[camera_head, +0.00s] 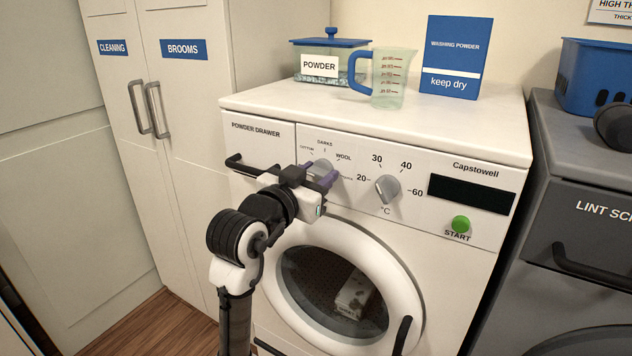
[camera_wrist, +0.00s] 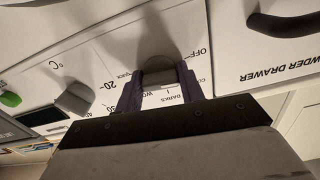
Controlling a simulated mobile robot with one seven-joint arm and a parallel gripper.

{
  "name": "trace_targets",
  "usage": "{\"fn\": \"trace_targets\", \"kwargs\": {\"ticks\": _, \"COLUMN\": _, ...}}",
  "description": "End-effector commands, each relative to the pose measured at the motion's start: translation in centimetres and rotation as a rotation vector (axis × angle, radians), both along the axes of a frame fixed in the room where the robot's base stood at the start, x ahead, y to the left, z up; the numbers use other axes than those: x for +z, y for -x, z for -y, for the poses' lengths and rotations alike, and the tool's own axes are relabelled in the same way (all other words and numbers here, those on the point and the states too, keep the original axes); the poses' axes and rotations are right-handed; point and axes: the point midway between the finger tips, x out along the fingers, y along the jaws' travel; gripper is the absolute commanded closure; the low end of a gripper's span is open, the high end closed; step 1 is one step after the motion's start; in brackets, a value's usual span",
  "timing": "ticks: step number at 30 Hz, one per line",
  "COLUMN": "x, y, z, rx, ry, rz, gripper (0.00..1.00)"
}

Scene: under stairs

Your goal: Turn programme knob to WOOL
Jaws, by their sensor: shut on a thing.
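The programme knob (camera_head: 321,166) is a grey knob on the white washing machine's front panel, between the powder drawer and the temperature knob. Labels COTTON, DARKS and WOOL (camera_head: 344,157) are printed around it, with WOOL at its upper right. My gripper (camera_head: 319,174) is shut on the knob, one purple finger on each side. In the wrist view, which is upside down, the gripper (camera_wrist: 162,88) holds the grey programme knob (camera_wrist: 158,68); OFF and DARKS can be read, WOOL is partly covered. Which label the knob points at cannot be told.
The temperature knob (camera_head: 387,189), dark display (camera_head: 470,194) and green START button (camera_head: 461,224) are to the right. The powder drawer handle (camera_head: 250,168) juts out at left. A powder box (camera_head: 331,68), jug (camera_head: 393,82) and blue carton (camera_head: 455,60) stand on top.

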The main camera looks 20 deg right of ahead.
Motion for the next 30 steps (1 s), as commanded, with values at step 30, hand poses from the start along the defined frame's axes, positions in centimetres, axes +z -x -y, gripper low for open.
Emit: {"fn": "trace_targets", "kwargs": {"ticks": 30, "x": -0.32, "y": -0.05, "z": -0.09, "rx": 0.0, "ry": -0.597, "rz": 0.763, "gripper": 0.85}}
